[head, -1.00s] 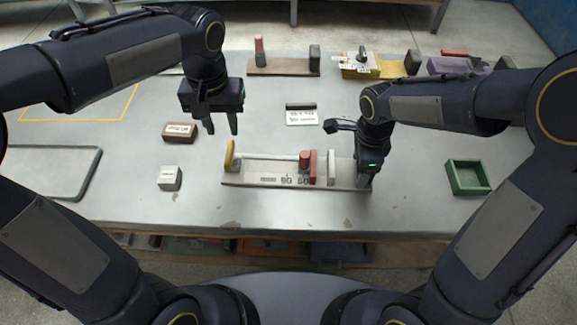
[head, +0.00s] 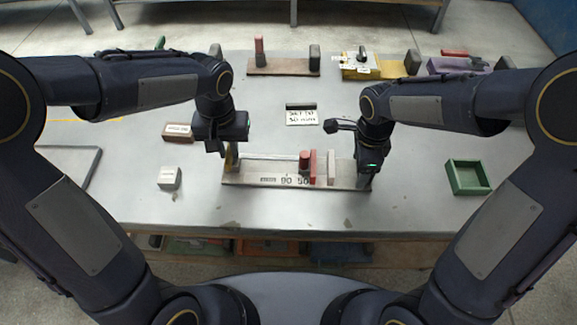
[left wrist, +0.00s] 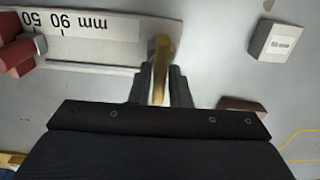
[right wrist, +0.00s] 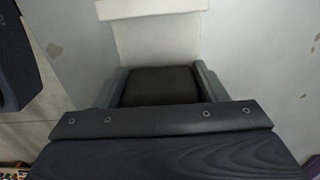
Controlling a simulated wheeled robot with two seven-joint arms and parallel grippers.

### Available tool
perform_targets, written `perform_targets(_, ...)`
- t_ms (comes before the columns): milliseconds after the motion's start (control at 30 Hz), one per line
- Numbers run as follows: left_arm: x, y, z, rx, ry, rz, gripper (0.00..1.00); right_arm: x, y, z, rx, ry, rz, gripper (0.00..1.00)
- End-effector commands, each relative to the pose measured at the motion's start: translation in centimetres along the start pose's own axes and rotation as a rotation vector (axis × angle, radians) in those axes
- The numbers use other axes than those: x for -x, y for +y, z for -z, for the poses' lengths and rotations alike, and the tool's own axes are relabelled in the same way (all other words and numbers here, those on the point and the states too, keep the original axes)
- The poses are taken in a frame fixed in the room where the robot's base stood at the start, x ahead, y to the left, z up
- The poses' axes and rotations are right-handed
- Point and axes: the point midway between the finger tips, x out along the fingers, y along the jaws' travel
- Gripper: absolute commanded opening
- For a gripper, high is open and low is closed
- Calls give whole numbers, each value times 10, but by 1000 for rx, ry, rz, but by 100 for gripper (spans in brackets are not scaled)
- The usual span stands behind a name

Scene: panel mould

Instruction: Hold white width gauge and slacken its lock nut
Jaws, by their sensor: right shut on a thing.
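The white width gauge (head: 260,172) lies on the table, with a printed scale, also seen in the left wrist view (left wrist: 110,28). A red knob (head: 304,157) and a red upright plate (head: 313,167) stand on it, with a white upright (head: 331,167) beside them. A yellow lever (left wrist: 160,62) stands at its left end. My left gripper (left wrist: 160,88) is open, its fingers on either side of the lever; contact is not clear. My right gripper (right wrist: 160,85) is shut on the dark end block (right wrist: 160,87) at the gauge's right end. I cannot tell which part is the lock nut.
A green tray (head: 468,177) is at right and a small white block (head: 169,178) at left. A brown block (head: 178,132) lies behind it. A label card (head: 302,118) is behind the gauge. Other gauges (head: 283,66) stand along the back. The table front is clear.

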Motion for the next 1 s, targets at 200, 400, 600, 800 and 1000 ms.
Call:
perform_targets(200, 0, 0, 0, 0, 0, 0, 0, 0, 0, 0, 0, -1, 1, 29)
perform_targets(400, 0, 0, 0, 14, 0, 0, 0, 0, 0, 0, 0, -1, 1, 29)
perform_targets(600, 1, 0, 0, 88, 1, 0, 0, 0, 0, 0, 0, 0, 1, 29)
perform_targets(800, 1, 1, 0, 235, 0, -1, 0, 0, 0, 0, 0, 0, 1, 29)
perform_targets(1000, 1, 0, 0, 422, 1, 0, 0, 0, 0, 0, 0, 0, 1, 29)
